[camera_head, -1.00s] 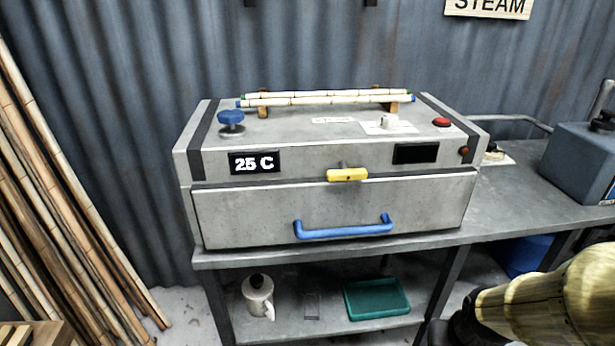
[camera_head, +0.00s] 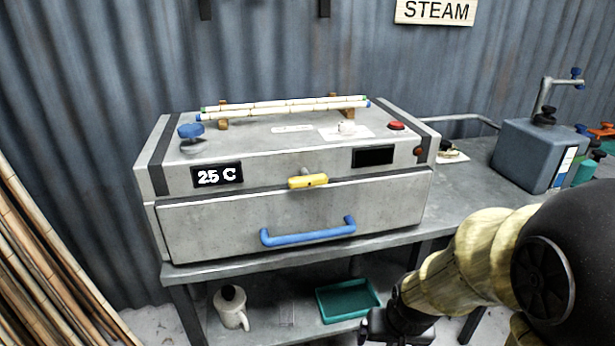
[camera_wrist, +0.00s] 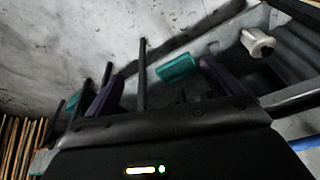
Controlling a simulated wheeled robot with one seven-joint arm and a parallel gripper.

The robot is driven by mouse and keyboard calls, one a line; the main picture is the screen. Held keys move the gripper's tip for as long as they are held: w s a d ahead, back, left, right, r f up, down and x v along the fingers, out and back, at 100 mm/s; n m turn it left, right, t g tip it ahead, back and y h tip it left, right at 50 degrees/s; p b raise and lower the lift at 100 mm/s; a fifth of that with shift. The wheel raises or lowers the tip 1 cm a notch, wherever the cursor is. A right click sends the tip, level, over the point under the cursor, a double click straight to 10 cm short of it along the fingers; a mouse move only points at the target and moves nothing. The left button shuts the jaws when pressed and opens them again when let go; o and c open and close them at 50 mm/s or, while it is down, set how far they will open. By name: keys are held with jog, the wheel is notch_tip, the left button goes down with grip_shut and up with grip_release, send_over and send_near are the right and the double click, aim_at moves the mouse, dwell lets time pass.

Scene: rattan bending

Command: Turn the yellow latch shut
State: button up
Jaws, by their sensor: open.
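The yellow latch (camera_head: 308,181) lies roughly horizontal at the seam between the upper body of the grey steam box (camera_head: 230,228) and its front door, at the middle. The door with its blue handle (camera_head: 308,232) appears closed. My gripper (camera_head: 385,328) is low in front of the bench, below and to the right of the latch and well apart from it. In the wrist view my gripper (camera_wrist: 160,95) shows its two dark purple fingers spread apart with nothing between them. The latch is not visible in the wrist view.
The bench (camera_head: 470,185) carries the box, with a grey-blue canister (camera_head: 535,155) at right. A teal tray (camera_head: 347,300) and a white jug (camera_head: 231,308) sit on the lower shelf. Bamboo poles (camera_head: 50,270) lean at left. Two pale canes (camera_head: 285,108) lie on top of the box.

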jog(key=shift+o, duration=0.6)
jog(key=w+f+m+p, duration=0.1)
jog(key=w+a+f+m+p, duration=0.1)
jog(key=w+f+m+p, duration=0.1)
jog(key=w, duration=0.1)
jog(key=shift+a+t+h, duration=0.3)
jog(key=shift+a+t, duration=0.1)
jog(key=w+d+f+m+t+h+p, duration=0.3)
jog(key=w+m+t+h+p, duration=0.1)
jog(key=w+h+p, duration=0.15)
notch_tip(320, 180, up, 7)
jog(key=w+t+h+p, duration=0.1)
jog(key=w+t+p, duration=0.2)
jog(key=t+p, duration=0.25)
jog(key=s+a+r+n+t+y+p, duration=0.2)
jog(key=a+r+n+t+y+p, duration=0.2)
jog(key=a+r+n+t+y, duration=0.4)
jog(key=a+r+n+y, duration=0.3)
jog(key=a+r+y, duration=0.2)
jog(key=shift+a+t, duration=0.35)
jog(key=shift+a, duration=0.05)
jog(key=shift+r, duration=0.1)
